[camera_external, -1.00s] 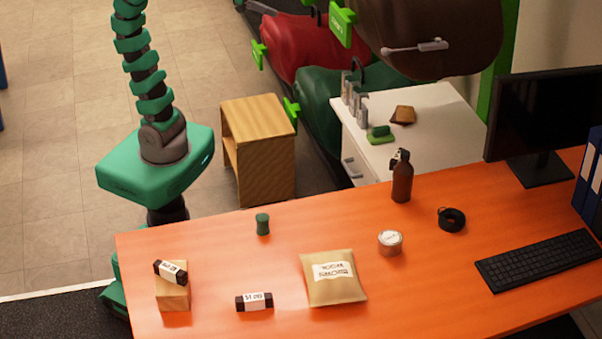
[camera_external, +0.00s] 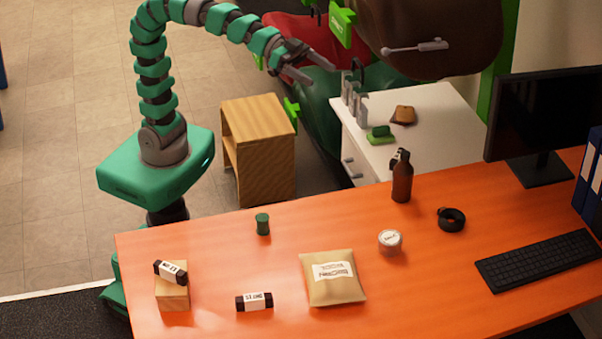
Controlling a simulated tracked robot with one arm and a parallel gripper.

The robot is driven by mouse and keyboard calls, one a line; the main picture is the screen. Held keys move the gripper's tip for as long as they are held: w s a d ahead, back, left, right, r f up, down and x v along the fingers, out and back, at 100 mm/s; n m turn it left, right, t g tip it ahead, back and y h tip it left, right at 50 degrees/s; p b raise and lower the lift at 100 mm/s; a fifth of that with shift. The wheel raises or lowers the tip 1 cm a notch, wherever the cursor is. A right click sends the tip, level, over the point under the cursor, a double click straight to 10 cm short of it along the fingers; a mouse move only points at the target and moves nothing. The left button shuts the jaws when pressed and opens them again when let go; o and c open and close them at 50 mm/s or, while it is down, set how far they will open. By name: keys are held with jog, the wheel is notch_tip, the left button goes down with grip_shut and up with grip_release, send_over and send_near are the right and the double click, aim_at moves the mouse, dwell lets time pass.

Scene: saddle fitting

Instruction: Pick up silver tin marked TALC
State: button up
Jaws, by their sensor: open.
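A small round silver tin (camera_external: 390,242) with a white lid label stands on the orange table, right of the paper packet. Its lettering is too small to read for certain. My gripper (camera_external: 322,72) is open and empty. It hangs in the air at the top middle of the picture, with its fingers pointing right and down, well above and behind the tin. Nothing covers the tin.
The orange table (camera_external: 220,270) also bears a brown spray bottle (camera_external: 402,178), a black tape roll (camera_external: 451,219), a tan packet (camera_external: 331,280), a green spool (camera_external: 262,224), a labelled dark bar (camera_external: 254,301), a wooden block (camera_external: 173,294) and a keyboard (camera_external: 538,261).

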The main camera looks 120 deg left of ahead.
jog(key=w+d+f, duration=0.3)
jog(key=w+f, duration=0.2)
jog(key=f, duration=0.4)
jog(key=n+g+y+b, duration=0.2)
jog(key=n+y, duration=0.1)
jog(key=y, duration=0.2)
send_near(389, 237)
jog(key=shift+w+a+f+b, duration=0.2)
jog(key=shift+w+a+b, duration=0.3)
jog(key=shift+w+b, duration=0.25)
jog(key=shift+d+b+x, duration=0.15)
jog(key=shift+b+x, duration=0.15)
jog(key=shift+x, duration=1.15)
jog(key=shift+d+b+x, duration=0.15)
jog(key=shift+b+x, duration=0.1)
jog(key=shift+x, duration=1.2)
jog(key=shift+w+a+f, duration=0.1)
jog(key=shift+w+f, duration=0.25)
jog(key=shift+w, duration=0.1)
jog(key=shift+c, duration=0.3)
jog(key=c, duration=1.1)
